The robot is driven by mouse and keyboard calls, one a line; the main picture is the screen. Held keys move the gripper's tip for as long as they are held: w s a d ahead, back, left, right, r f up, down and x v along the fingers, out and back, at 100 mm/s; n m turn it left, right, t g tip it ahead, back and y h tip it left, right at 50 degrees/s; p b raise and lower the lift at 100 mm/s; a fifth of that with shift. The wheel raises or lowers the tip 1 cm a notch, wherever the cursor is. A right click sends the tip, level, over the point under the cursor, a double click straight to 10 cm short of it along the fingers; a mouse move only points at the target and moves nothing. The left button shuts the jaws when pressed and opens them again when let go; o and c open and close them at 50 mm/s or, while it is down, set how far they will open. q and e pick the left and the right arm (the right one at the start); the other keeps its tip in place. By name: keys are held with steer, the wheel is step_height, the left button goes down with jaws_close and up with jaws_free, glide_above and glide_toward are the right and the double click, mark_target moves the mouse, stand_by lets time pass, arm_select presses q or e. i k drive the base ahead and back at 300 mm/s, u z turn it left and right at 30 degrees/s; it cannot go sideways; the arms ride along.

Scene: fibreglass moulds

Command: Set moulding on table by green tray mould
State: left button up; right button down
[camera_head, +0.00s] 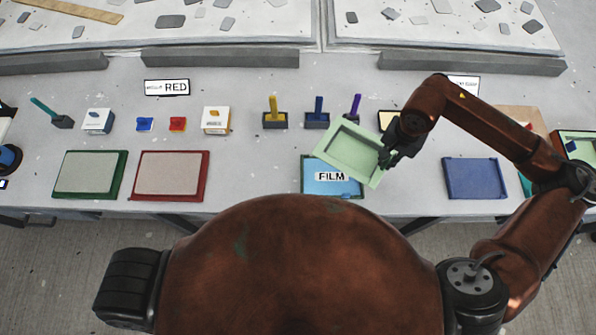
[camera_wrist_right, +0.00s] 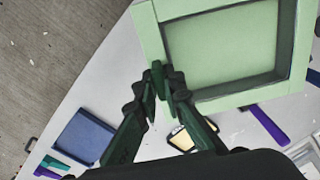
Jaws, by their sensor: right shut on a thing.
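My right gripper (camera_head: 388,156) is shut on the edge of a pale green tray-shaped moulding (camera_head: 350,152). It holds the moulding tilted above the table, partly over a blue panel marked FILM (camera_head: 333,188). In the right wrist view the fingers (camera_wrist_right: 163,82) pinch the rim of the moulding (camera_wrist_right: 225,45), whose hollow side faces the camera. The dark green tray mould (camera_head: 122,176) with a grey inside lies flat at the left of the table (camera_head: 240,165). My left gripper is out of view.
A red-framed tray (camera_head: 203,176) lies right of the green tray mould. A blue tray (camera_head: 475,178) lies on the right. Small boxes (camera_head: 216,120) and upright-handled tools (camera_head: 275,113) stand in a row behind. The table is clear between the red tray and FILM panel.

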mark_target(260, 178)
steer(key=z, duration=0.5)
steer(key=k, duration=1.1)
steer(key=u, duration=0.85)
steer(key=i, duration=0.85)
steer(key=u, duration=0.85)
